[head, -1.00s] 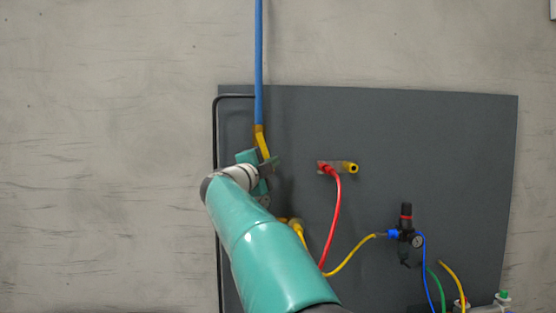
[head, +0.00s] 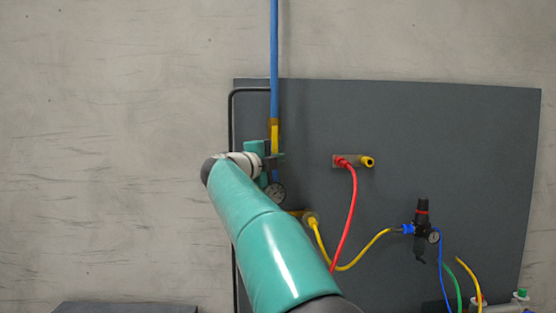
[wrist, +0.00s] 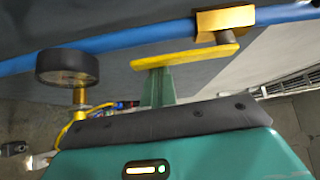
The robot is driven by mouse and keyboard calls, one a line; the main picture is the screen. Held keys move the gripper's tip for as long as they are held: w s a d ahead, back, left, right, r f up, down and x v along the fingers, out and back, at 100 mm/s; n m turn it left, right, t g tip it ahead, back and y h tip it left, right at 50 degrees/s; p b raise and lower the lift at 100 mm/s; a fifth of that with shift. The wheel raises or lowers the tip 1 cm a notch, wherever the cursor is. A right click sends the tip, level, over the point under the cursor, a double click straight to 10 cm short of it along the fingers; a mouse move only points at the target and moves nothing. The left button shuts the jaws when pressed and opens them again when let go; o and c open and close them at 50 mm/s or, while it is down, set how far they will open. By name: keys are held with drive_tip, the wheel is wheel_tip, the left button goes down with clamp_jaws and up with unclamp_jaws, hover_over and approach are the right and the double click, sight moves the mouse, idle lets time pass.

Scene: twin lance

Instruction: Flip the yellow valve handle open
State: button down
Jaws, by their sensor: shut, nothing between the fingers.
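The yellow valve handle (head: 274,138) hangs down from the brass valve (head: 273,123) on the blue pipe (head: 274,60) and lies nearly in line with the pipe. In the wrist view the handle (wrist: 185,57) runs roughly along the pipe, one end at the brass valve body (wrist: 225,20). My gripper (wrist: 157,80) is shut, its teal fingers at the free end of the handle. They overlap it in the picture; I cannot tell whether they touch. In the head view my gripper (head: 267,153) partly hides the lower handle and pipe.
A pressure gauge (head: 275,192) sits just below my gripper, and shows at left in the wrist view (wrist: 67,68). A dark panel (head: 450,130) carries a red hose (head: 350,215), a yellow hose (head: 362,252) and a regulator (head: 422,225). Bare wall lies to the left.

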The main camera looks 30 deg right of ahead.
drive_tip(key=s+a, duration=0.5)
drive_tip(key=s, duration=0.1)
drive_tip(key=shift+a, duration=0.15)
idle(0.7)
drive_tip(key=shift+a+r, duration=0.1)
